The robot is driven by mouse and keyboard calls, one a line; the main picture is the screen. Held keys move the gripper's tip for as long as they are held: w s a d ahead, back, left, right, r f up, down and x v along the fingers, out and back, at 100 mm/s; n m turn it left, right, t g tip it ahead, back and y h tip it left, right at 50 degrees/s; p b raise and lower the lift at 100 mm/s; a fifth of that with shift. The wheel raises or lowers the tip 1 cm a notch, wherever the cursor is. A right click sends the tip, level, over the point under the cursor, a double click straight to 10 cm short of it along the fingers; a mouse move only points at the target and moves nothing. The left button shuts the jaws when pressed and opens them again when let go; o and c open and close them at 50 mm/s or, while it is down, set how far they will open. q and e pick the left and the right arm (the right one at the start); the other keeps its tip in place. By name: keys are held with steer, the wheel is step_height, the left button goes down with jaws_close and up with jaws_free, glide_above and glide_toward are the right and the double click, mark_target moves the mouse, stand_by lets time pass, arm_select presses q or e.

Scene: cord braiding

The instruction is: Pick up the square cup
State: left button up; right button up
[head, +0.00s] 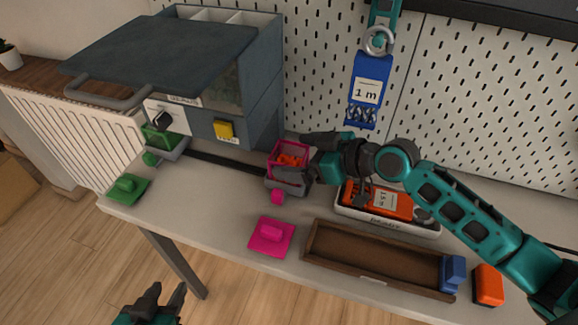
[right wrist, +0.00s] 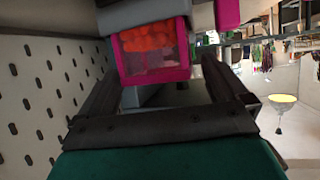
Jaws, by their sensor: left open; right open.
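The square cup (head: 288,158) is a clear box with pink edges and orange pieces inside. In the right wrist view the cup (right wrist: 150,52) shows ahead, between the two dark fingers. My right gripper (head: 304,160) is open, coming from the right, with one finger behind the cup and one in front of it. I cannot tell whether the fingers touch it. My left gripper (head: 164,298) is open and empty, low in front of the table.
A grey machine (head: 190,75) stands at the left with a green square container (head: 161,138) at its base. A green lid (head: 127,188) and a pink lid (head: 271,236) lie on the table. A wooden tray (head: 375,258), a white tray (head: 388,224) and an orange block (head: 489,285) are at the right.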

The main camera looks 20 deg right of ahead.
arm_select(q)
steer(key=shift+r, duration=0.1)
arm_select(e)
steer(key=c, duration=1)
arm_select(q)
steer(key=shift+w, duration=0.1)
arm_select(e)
steer(key=shift+a, duration=0.1)
steer(key=shift+r, duration=0.25)
step_height(320, 180, up, 7)
steer(key=shift+r+p, duration=0.15)
steer(key=shift+p, duration=0.85)
steer(key=shift+c, duration=0.6)
arm_select(q)
steer(key=shift+s+a+r, duration=0.2)
steer(key=shift+s+a, duration=0.05)
steer(key=shift+a, duration=0.05)
arm_select(e)
steer(key=s+d, duration=1.2)
steer(key=shift+s+d+f, duration=0.35)
steer(key=shift+f, duration=0.1)
